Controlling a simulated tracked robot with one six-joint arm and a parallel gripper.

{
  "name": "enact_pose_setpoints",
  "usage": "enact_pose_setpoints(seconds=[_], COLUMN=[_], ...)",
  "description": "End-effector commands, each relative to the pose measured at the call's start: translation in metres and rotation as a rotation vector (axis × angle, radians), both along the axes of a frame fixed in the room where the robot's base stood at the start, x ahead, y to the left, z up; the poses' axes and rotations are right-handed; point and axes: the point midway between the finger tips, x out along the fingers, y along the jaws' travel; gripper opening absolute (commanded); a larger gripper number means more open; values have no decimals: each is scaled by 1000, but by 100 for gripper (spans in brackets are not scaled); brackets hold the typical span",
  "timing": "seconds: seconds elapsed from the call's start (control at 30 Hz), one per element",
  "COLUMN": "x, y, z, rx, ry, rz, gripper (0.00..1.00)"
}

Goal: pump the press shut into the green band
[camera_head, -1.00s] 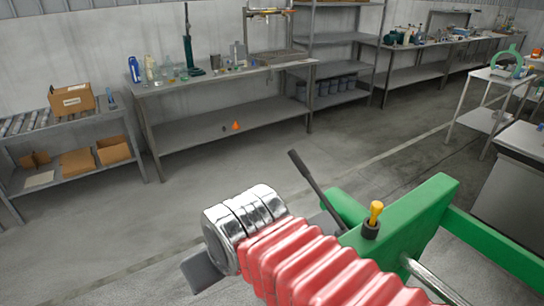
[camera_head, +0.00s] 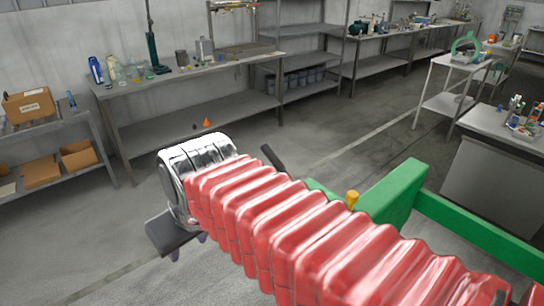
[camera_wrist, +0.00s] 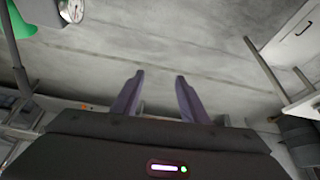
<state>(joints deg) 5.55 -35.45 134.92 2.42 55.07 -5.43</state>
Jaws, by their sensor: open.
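The green press frame (camera_head: 400,192) stands at the lower right of the head view, with a green beam running right. A yellow knob (camera_head: 352,198) shows beside it. A dark lever handle (camera_head: 274,158) sticks up behind my red-sleeved arm, which hides its lower part and much of the press. My gripper (camera_head: 188,246) is left of the lever, apart from it. In the wrist view my gripper (camera_wrist: 158,84) is open, with bare floor between its two fingers. A round white dial gauge (camera_wrist: 71,10) is at that view's top left; its needle and any green band cannot be read.
A long bench (camera_head: 180,78) with bottles stands at the back. A shelf with cartons (camera_head: 28,104) is at the left. A small white-topped table (camera_head: 452,66) and a grey cabinet (camera_head: 500,180) are at the right. The floor between is mostly clear; a small orange cone (camera_head: 206,123) shows.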

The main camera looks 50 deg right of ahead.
Motion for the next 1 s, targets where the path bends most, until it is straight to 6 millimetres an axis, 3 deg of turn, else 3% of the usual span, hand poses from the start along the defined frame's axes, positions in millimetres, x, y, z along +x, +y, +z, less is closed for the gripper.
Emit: enact_pose_setpoints(seconds=[0.47, 0.7, 1.0], x=[82, 113, 134], y=[-101, -169, -269], z=[49, 60, 61], rx=[42, 77, 124], ry=[83, 103, 101], rz=[-37, -39, -36], gripper=[40, 40, 40])
